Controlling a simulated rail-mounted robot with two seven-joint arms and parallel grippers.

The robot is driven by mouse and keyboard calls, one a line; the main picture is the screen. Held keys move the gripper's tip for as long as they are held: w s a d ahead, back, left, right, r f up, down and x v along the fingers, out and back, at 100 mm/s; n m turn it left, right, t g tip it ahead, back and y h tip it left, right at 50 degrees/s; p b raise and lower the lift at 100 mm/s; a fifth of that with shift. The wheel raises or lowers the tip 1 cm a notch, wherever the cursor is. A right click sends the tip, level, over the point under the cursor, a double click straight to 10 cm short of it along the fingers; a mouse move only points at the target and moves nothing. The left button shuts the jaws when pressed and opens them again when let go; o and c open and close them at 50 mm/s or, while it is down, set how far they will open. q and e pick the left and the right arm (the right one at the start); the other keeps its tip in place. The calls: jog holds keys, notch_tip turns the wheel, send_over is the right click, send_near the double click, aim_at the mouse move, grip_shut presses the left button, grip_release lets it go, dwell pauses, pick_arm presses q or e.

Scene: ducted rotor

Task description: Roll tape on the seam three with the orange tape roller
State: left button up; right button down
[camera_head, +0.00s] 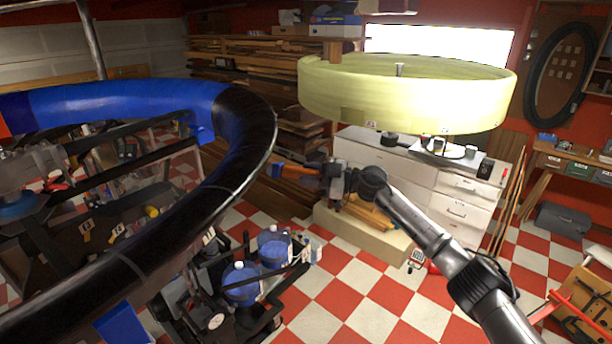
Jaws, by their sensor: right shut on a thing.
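The large duct ring (245,135) curves across the left of the head view, with a glossy black part and a blue part (150,97). Small pale marks show on its black side; I cannot tell which marks seam three. My right arm comes in from the lower right. My right gripper (322,178) is shut on the orange tape roller (298,171), which points left towards the ring's outer side. A bluish end (276,170) shows at the roller's tip. The roller looks apart from the ring, though depth is hard to judge. My left gripper is not in view.
A pale yellow ring (400,105) is above the white drawer cabinet (457,190) at the back. Blue-topped containers (273,247) stand in a dark frame below the duct. Checkered floor (365,300) is open at bottom centre. An orange-and-wood stand (585,300) is at right.

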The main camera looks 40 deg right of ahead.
aim_at(280, 170)
jog(key=shift+d, duration=0.15)
jog(key=shift+s+d+f, duration=0.2)
jog(key=shift+s+d, duration=0.25)
jog(key=shift+d, duration=0.1)
jog(key=shift+s+d+f, duration=0.15)
jog(key=shift+s+d, duration=0.25)
jog(key=shift+d, duration=0.1)
dwell(0.7)
jog(key=shift+w+a+r+p, duration=0.3)
jog(key=shift+w+a+p, duration=0.15)
jog(key=shift+a, duration=0.15)
jog(key=shift+g, duration=0.3)
jog(key=shift+w+a+r, duration=0.25)
jog(key=shift+w+a, duration=0.4)
jog(key=shift+a, duration=0.25)
jog(key=shift+w+a+r, duration=0.2)
jog(key=shift+w+a, duration=0.45)
jog(key=shift+a, duration=0.25)
jog(key=shift+w+a+r, duration=0.25)
jog(key=shift+w+a, duration=0.4)
jog(key=shift+a, duration=0.25)
jog(key=shift+w+a, duration=0.25)
jog(key=shift+a, duration=0.1)
jog(key=shift+d, duration=0.1)
jog(key=shift+w+d, duration=0.6)
jog(key=shift+w, duration=0.2)
jog(key=shift+w+d, duration=0.55)
jog(key=shift+w, duration=0.2)
